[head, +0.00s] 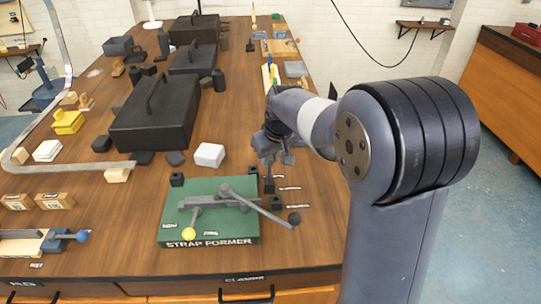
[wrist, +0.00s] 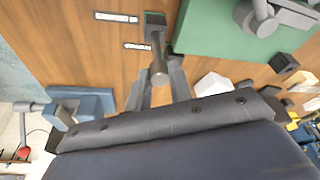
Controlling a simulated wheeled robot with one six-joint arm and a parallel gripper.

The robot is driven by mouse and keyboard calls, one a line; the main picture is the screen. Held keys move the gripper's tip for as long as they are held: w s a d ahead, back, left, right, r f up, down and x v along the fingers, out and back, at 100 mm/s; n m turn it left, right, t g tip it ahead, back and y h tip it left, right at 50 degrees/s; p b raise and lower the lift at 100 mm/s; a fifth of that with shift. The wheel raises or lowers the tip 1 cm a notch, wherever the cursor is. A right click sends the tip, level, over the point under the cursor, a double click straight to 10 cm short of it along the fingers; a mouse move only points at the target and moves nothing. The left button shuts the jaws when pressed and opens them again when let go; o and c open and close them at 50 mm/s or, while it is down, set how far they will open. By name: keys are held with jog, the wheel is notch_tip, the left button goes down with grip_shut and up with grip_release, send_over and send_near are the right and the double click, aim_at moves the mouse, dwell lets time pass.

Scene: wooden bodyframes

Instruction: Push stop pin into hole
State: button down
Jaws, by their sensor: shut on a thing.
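The green strap former board (head: 165,232) lies near the front edge of the bench, with a grey lever (head: 260,208) and a yellow knob (head: 188,234) on it. It also shows at the upper right of the wrist view (wrist: 215,40). My gripper (head: 270,162) is above the board's back right corner. In the wrist view, my gripper (wrist: 158,85) is shut on a grey pin with a round end (wrist: 158,72), which I take for the stop pin. Its far end meets a dark block (wrist: 155,22) beside the board. I cannot see the hole or how deep the pin sits.
A large black case (head: 150,128) is farther back left. White labels (wrist: 117,17) lie to the board's right. A blue clamp-like part (wrist: 85,103) is near my gripper in the wrist view.

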jog(key=shift+f+b, duration=0.55)
jog(key=shift+f, duration=0.35)
jog(key=c, duration=1.2)
grip_release()
jog(key=v, duration=1.1)
jog(key=shift+f, duration=0.1)
jog(key=x, duration=1)
jog(key=shift+w+f, duration=0.15)
jog(key=shift+f, duration=0.2)
jog(key=shift+a+r+p, duration=0.1)
jog(key=shift+r+p, duration=0.2)
